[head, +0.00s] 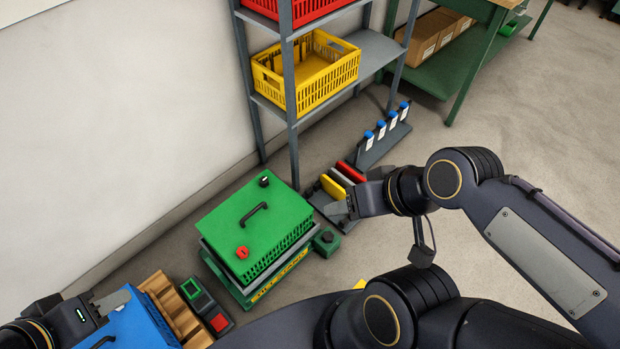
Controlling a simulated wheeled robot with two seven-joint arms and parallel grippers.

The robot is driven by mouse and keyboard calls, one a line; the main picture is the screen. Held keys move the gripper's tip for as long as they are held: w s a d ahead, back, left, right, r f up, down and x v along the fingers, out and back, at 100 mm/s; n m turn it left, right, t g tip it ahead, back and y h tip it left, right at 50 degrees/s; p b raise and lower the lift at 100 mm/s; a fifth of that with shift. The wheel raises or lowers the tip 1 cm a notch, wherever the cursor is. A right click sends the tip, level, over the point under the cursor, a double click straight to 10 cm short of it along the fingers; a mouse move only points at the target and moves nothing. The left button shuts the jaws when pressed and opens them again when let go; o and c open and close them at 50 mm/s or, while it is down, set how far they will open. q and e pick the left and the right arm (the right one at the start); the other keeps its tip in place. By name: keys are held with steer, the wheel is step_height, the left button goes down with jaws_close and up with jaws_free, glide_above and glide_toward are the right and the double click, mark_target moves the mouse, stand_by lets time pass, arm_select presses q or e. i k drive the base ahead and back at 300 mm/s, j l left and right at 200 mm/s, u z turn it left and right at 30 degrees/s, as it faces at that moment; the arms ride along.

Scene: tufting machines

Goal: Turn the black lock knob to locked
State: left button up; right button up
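Another dark knob (327,237) is on a small green block beside the case. I cannot tell which dark knob is the lock. My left gripper (118,298) is at the lower left, apart from the case. My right gripper (345,206) is right of the case. Neither one's finger gap shows clearly.
A blue box (130,325) is by my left gripper, with a wooden rack (170,305) beside it. A rack with coloured plates (338,183) is near my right gripper. A grey shelf (375,48) with a yellow crate (325,80) stands behind. The wall is at left.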

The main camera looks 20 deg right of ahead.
mark_target(264, 181)
steer(key=z, duration=0.4)
steer(key=i+l, duration=0.45)
steer(key=i, duration=0.15)
steer(key=u, duration=1.65)
steer(key=l, duration=0.1)
